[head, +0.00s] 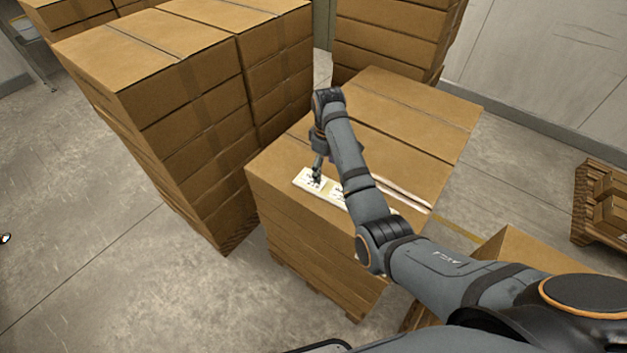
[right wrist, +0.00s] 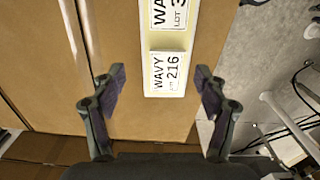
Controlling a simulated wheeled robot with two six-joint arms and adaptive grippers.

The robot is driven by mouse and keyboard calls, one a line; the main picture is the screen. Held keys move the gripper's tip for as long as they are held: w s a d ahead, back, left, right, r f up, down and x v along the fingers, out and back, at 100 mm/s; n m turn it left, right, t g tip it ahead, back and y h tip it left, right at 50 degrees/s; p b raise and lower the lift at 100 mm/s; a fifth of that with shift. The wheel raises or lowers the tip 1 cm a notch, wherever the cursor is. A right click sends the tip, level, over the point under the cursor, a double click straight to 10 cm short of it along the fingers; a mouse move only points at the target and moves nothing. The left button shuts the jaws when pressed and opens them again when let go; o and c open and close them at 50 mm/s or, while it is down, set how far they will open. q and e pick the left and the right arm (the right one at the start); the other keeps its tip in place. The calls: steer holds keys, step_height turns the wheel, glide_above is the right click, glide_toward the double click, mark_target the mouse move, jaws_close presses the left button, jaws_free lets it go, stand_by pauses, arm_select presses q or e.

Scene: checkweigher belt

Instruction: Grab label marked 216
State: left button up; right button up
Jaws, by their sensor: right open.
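The label marked WAVY 216 (right wrist: 167,73) is white with black print and lies on a pale strip on top of a carton, in the right wrist view. Part of a second WAVY label (right wrist: 172,14), its lot number starting with 3, shows above it. My right gripper (right wrist: 160,80) is open, with one finger on each side of the 216 label and nothing held. In the head view my right gripper (head: 316,178) is over the pale labels (head: 302,184) near the front edge of the carton stack. The print is too small to read there. My left gripper is not in view.
The labelled carton stack (head: 290,222) stands beside a taller stack (head: 190,140) on the left. More cartons (head: 395,40) rise behind. A pallet with small boxes (head: 590,215) is at the right. Bare floor (head: 110,270) lies at the left front.

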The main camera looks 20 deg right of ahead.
mark_target(325, 187)
steer(key=shift+s+a+f+p, duration=0.15)
steer(key=shift+s+f+p, duration=0.5)
steer(key=shift+f, duration=0.25)
step_height(325, 187, down, 3)
steer(key=shift+r, duration=0.1)
steer(key=c, duration=0.5)
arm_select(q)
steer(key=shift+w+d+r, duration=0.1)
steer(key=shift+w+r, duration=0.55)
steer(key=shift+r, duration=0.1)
arm_select(e)
steer(key=c, duration=0.4)
